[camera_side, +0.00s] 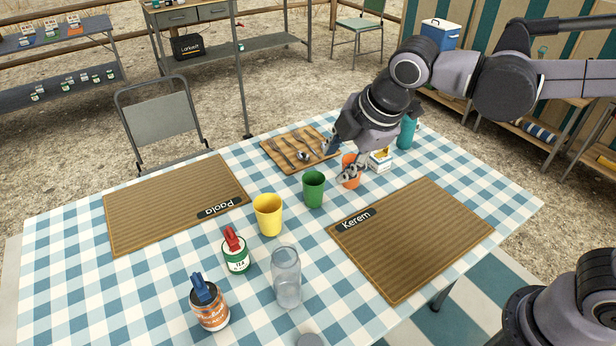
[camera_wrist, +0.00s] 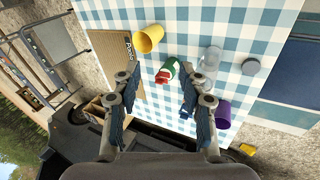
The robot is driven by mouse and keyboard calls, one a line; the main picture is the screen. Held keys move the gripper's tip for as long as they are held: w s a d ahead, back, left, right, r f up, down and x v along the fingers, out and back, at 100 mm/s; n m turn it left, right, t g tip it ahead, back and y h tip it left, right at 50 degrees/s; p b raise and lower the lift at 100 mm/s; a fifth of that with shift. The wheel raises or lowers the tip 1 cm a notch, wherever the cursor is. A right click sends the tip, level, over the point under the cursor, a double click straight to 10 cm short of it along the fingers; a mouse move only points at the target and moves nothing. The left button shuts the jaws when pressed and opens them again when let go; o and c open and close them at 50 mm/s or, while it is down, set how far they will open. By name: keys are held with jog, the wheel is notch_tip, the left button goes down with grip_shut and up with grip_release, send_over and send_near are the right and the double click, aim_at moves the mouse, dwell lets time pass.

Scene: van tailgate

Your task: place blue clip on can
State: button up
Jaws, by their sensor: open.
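The blue clip (camera_side: 202,289) stands upright at the top of an orange-brown can (camera_side: 212,315) with a white band, at the table's front left in the side view. I cannot tell how it sits on the rim. A red clip (camera_side: 233,239) is at the top of a green and white can (camera_side: 236,261) behind it. My gripper (camera_side: 343,158) is open and empty, above the table near the orange cup (camera_side: 351,178), far from both clips.
A clear jar (camera_side: 286,280), yellow cup (camera_side: 268,215) and green cup (camera_side: 313,189) stand mid-table. A cutlery board (camera_side: 275,156) lies behind. Mats marked Paola (camera_side: 160,205) and Kerem (camera_side: 420,245) are bare. A purple cup (camera_wrist: 222,113) shows in the wrist view.

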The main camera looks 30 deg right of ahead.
jog(key=s+d+f+m+t, duration=0.1)
jog(key=s+d+m, duration=0.3)
jog(key=d+m, duration=0.4)
jog(key=s+d+f+m+t, duration=0.1)
jog(key=s+d+f+m, duration=0.2)
jog(key=s+d+m, duration=0.2)
jog(key=d+m, duration=0.3)
jog(key=shift+s+f+m+h, duration=0.25)
jog(key=shift+s+m+h, duration=0.05)
jog(key=shift+m+h, duration=0.1)
